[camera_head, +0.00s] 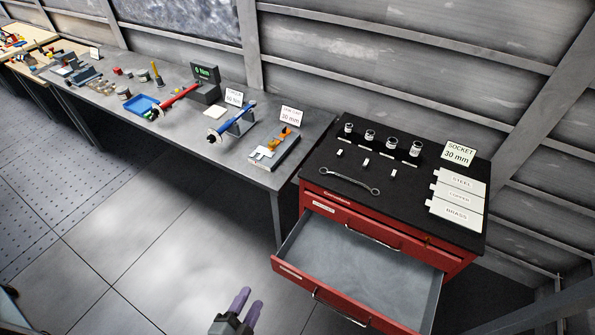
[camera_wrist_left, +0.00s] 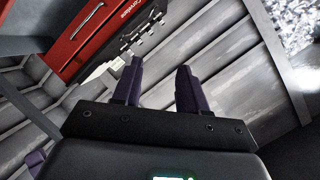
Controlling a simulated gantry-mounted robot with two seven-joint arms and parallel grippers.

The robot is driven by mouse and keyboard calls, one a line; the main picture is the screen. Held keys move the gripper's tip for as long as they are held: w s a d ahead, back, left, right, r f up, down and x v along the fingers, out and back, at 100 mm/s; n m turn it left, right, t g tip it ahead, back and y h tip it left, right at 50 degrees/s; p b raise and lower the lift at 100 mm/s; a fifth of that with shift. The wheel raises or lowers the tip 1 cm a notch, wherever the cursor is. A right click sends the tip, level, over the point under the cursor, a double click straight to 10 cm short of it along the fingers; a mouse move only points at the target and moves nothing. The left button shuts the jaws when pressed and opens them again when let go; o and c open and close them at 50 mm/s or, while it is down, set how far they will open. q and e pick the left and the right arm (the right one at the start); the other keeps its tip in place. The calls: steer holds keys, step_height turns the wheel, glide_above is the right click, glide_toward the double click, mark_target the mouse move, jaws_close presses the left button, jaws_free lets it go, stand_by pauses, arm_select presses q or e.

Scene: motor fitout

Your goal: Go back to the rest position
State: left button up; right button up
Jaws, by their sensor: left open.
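My left gripper (camera_head: 246,306) shows at the bottom edge of the head view, over the bare floor in front of the red tool cabinet (camera_head: 358,217). Its two purple fingers are apart with nothing between them, as the left wrist view (camera_wrist_left: 158,86) also shows.
The cabinet's drawer (camera_head: 350,275) stands pulled out and looks empty. A wrench (camera_head: 350,181), several sockets (camera_head: 370,136) and labelled plates (camera_head: 457,196) lie on the cabinet top. A grey workbench (camera_head: 215,130) with tools stands left. The floor (camera_head: 150,240) is clear.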

arm_select(q)
steer(key=s+a+r+n+g+y+p, duration=0.2)
steer(key=a+r+n+g+p, duration=0.15)
steer(key=a+r, duration=0.2)
arm_select(e)
step_height(320, 180, up, 5)
arm_select(q)
steer(key=s+a+f+n+g+y+b, duration=0.1)
steer(key=s+a+n+g, duration=0.15)
steer(key=s+n, duration=0.2)
steer(key=s+a+f+n+g+y, duration=0.1)
steer(key=s+a+n+g+y, duration=0.1)
steer(key=s+n+g, duration=0.3)
step_height(320, 180, down, 64)
steer(key=m+b, duration=0.1)
steer(key=b, duration=6.3)
steer(key=shift+s+f+t, duration=0.15)
steer(key=shift+s+t, duration=0.1)
steer(key=shift+t, duration=0.15)
arm_select(e)
step_height(320, 180, down, 64)
steer(key=shift+f, duration=0.25)
